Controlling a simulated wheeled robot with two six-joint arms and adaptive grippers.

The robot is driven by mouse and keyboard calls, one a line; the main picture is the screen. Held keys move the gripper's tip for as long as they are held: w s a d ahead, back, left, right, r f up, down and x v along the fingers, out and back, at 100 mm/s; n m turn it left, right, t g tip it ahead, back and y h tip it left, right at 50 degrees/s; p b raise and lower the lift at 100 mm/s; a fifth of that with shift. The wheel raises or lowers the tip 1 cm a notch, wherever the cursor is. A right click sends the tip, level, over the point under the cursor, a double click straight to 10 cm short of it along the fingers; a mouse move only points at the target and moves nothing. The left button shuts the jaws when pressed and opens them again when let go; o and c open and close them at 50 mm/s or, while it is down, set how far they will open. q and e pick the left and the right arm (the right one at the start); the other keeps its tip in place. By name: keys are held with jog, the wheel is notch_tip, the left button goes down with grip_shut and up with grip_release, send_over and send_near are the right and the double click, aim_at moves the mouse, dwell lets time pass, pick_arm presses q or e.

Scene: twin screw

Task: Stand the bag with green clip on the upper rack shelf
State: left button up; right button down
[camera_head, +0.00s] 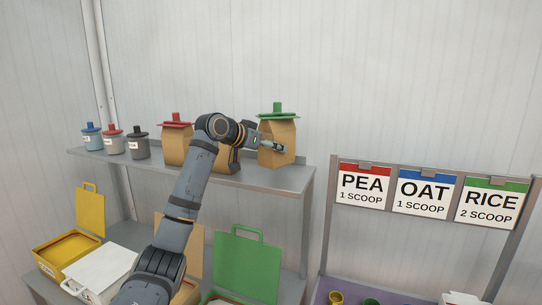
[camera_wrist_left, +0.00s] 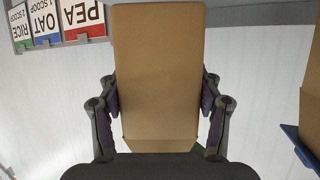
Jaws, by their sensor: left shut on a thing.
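The brown bag with the green clip (camera_head: 285,143) is upright over the right end of the upper rack shelf (camera_head: 250,178). Its green clip (camera_head: 278,112) is on top. I cannot tell whether the bag's base touches the shelf. My left gripper (camera_head: 279,147) is shut on the bag's sides. In the left wrist view, which is upside down, the bag (camera_wrist_left: 157,70) fills the space between both fingers, and a bit of green shows below it. My right gripper is not in view.
A bag with a red clip (camera_head: 176,145) and another brown bag (camera_head: 229,160), partly behind my arm, stand left on the shelf. Several lidded jars (camera_head: 114,143) stand farther left. Below are a yellow box (camera_head: 65,252) and a green lid (camera_head: 245,265). Label cards (camera_head: 425,193) hang right.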

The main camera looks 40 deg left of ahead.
aim_at(271, 158)
pick_arm(q)
jog(key=f, duration=0.3)
jog(key=shift+w+a+f, duration=0.15)
jog(key=shift+w+f, duration=0.1)
jog(key=shift+w, duration=0.1)
jog(key=shift+a+f, duration=0.1)
jog(key=shift+f, duration=0.15)
jog(key=shift+f, duration=0.15)
jog(key=o, duration=1.3)
